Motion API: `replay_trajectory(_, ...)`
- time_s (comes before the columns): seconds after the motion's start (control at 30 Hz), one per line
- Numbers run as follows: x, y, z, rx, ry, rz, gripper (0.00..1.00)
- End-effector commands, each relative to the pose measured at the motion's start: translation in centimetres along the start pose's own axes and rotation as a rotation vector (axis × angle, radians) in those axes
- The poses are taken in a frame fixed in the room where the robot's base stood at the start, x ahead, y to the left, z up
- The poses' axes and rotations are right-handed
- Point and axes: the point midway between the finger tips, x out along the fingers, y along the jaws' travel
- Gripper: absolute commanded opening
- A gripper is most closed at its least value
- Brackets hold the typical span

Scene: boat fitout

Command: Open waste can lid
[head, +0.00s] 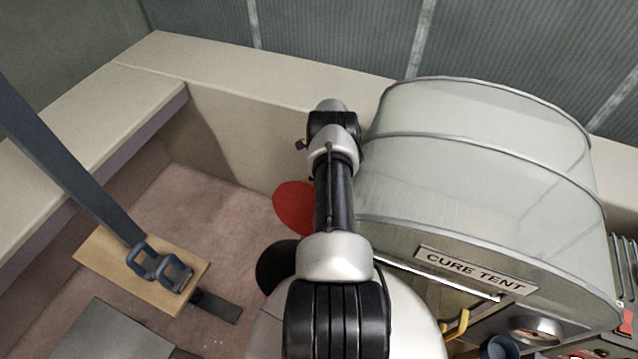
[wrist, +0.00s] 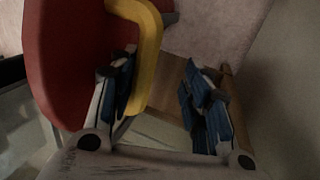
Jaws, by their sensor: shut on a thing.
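The red waste can lid (head: 293,208) shows in the head view as a rounded red edge left of my arm, mostly hidden behind it. In the wrist view the red lid (wrist: 75,60) fills the upper left, with a bent yellow handle (wrist: 150,45) on it. The gripper is hidden by the arm in the head view. The can's body and how far the lid is tilted cannot be made out.
The clear-domed cure tent (head: 480,145) stands close right of my arm. A wooden board (head: 105,252) with blue buckles (head: 160,267) and a dark strap lies on the floor at left. Pale benches (head: 80,155) edge the left and back. Some floor between is free.

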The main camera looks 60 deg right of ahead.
Motion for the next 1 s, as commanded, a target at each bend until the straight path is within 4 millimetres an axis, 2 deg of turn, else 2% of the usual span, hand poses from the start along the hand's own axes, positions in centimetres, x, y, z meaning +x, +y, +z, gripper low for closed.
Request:
replay_trajectory(0.17,-2.2,-0.5,0.1,0.000,-0.006,-0.017,0.36)
replay_trajectory(0.4,-7.2,-0.3,0.0,0.001,-0.005,-0.014,0.36)
replay_trajectory(0.6,-10.5,-0.2,0.0,0.002,-0.003,-0.009,0.36)
replay_trajectory(0.8,-12.0,-0.1,-0.1,0.001,-0.001,-0.004,0.36)
replay_trajectory(1.0,-12.1,0.0,-0.1,0.001,-0.001,-0.002,0.36)
